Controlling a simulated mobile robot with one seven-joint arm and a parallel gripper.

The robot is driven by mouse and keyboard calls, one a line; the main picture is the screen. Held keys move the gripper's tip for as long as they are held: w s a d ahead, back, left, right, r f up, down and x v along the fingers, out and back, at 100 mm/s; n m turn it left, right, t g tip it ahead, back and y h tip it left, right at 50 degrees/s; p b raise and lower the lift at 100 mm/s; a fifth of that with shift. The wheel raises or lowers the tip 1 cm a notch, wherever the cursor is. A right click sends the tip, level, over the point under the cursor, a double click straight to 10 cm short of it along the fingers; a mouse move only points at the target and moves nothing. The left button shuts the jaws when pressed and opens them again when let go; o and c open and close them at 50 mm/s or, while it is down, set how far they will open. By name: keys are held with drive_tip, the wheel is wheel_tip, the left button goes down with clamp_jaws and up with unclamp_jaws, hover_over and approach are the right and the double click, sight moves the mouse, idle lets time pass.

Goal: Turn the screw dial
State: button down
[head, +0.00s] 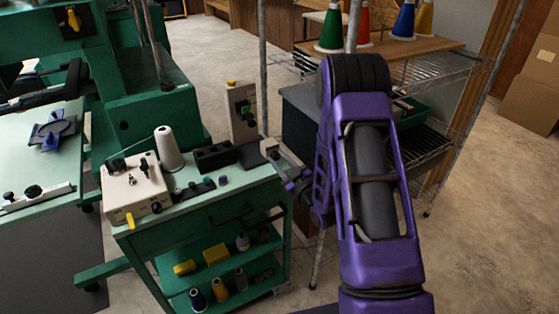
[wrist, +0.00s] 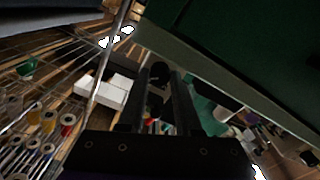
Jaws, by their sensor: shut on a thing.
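In the wrist view a dark round knob, which looks like the screw dial (wrist: 160,72), sits between the tips of my two long black fingers. My gripper (wrist: 161,84) is shut on it; the view is dim, so the exact contact is hard to see. In the head view my gripper (head: 271,151) reaches from the right to the right edge of the green cart's top, beside the base of an upright beige device (head: 242,112). The dial itself is hidden or too small to tell in the head view.
The green cart (head: 233,190) also carries a beige control box (head: 135,190), a white thread cone (head: 168,148) and a black block (head: 215,157). Spools lie on its lower shelves. A metal pole (head: 263,70) stands behind. A wire rack with coloured cones (head: 331,28) is at the back right.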

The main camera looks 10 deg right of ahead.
drive_tip(key=shift+n, duration=0.5)
drive_tip(key=c, duration=0.6)
unclamp_jaws()
drive_tip(key=v, duration=1.7)
drive_tip(key=shift+s, duration=0.2)
